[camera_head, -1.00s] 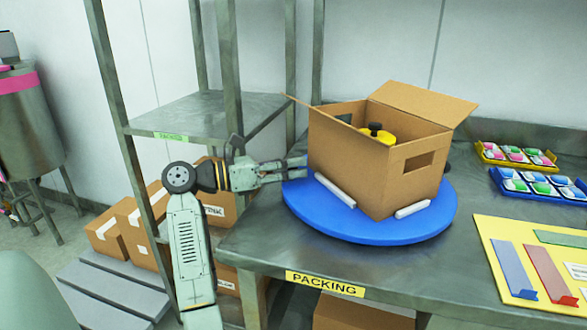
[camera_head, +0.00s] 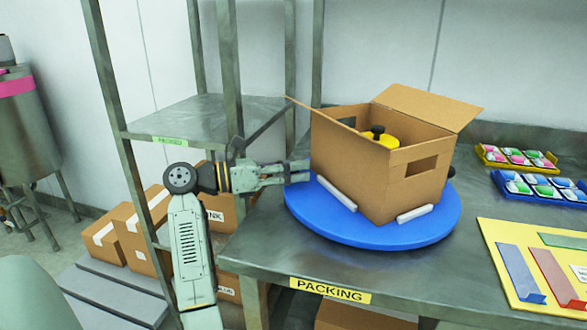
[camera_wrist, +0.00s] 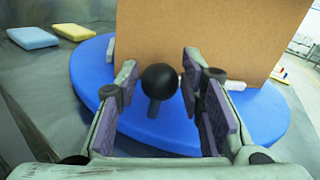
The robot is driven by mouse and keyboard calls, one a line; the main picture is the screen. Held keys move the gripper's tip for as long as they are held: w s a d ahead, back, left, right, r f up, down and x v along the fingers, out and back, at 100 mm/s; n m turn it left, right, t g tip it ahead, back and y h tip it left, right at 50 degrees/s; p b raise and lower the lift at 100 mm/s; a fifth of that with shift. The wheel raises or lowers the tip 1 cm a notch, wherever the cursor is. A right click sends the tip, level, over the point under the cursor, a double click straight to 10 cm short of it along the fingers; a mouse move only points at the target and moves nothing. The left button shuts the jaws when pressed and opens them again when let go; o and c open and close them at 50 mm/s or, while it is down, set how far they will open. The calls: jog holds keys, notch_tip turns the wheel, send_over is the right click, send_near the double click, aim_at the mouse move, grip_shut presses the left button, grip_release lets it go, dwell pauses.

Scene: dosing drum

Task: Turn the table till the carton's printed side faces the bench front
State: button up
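The blue turntable (camera_head: 330,230) sits on the steel bench and also shows in the wrist view (camera_wrist: 90,75). The open brown carton (camera_head: 360,180) stands on it, with a yellow item with a black top (camera_head: 380,136) inside. Its two sides facing the head camera show no print; the right one has a hand hole. The carton side in the wrist view (camera_wrist: 210,40) is plain too. My gripper (camera_head: 306,170) is at the turntable's left edge. In the wrist view its open fingers (camera_wrist: 160,85) stand either side of a black ball knob (camera_wrist: 159,81) on a post, with gaps.
White bars (camera_head: 336,193) lie on the turntable along the carton's base. Blue and yellow trays of packets (camera_head: 540,187) and a yellow board (camera_head: 510,255) lie to the right. A steel rack post (camera_head: 232,90) stands close behind my gripper.

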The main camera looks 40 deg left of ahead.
jog(key=shift+o, duration=0.8)
jog(key=v, duration=1.2)
